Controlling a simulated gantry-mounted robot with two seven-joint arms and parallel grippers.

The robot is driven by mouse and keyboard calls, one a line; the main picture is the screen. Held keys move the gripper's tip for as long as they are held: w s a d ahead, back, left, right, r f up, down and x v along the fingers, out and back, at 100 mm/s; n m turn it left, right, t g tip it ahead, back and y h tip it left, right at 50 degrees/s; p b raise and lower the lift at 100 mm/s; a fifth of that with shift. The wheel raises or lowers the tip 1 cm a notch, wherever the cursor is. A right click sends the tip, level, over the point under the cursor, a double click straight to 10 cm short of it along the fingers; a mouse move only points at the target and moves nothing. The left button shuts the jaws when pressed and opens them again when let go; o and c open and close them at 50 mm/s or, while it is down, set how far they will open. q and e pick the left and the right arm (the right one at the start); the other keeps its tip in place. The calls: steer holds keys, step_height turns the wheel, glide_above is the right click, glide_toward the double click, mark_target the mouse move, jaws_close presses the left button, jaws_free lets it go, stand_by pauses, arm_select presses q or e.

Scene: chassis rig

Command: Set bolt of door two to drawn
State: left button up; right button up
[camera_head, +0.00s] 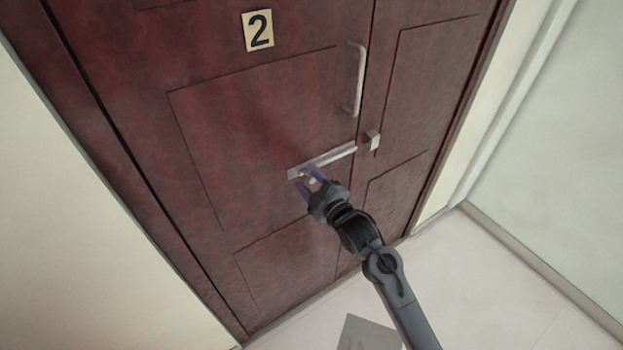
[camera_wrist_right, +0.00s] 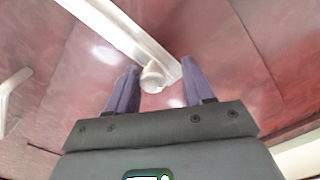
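Door two (camera_head: 225,120) is dark red, with a yellow "2" plate (camera_head: 257,30). Its bolt (camera_head: 332,158) is a pale metal bar on a plate, and the keeper (camera_head: 374,140) is on the panel to the right. The bar's right end appears to stop short of the keeper. The bolt's round knob (camera_wrist_right: 153,77) is near the plate's left end. My right gripper (camera_head: 306,176) is open at the knob. My left gripper is in neither view.
A vertical pull handle (camera_head: 358,80) is on the door above the bolt. A grey flat piece (camera_head: 368,332) lies on the pale floor below. Pale walls flank the door on both sides. The floor at the right is clear.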

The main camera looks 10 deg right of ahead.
steer(key=shift+d, duration=0.15)
steer(key=shift+s+r, duration=0.1)
steer(key=shift+s+d, duration=0.2)
steer(key=shift+s, duration=0.1)
steer(key=p+v, duration=0.1)
steer(key=v, duration=0.9)
steer(key=shift+a, duration=0.15)
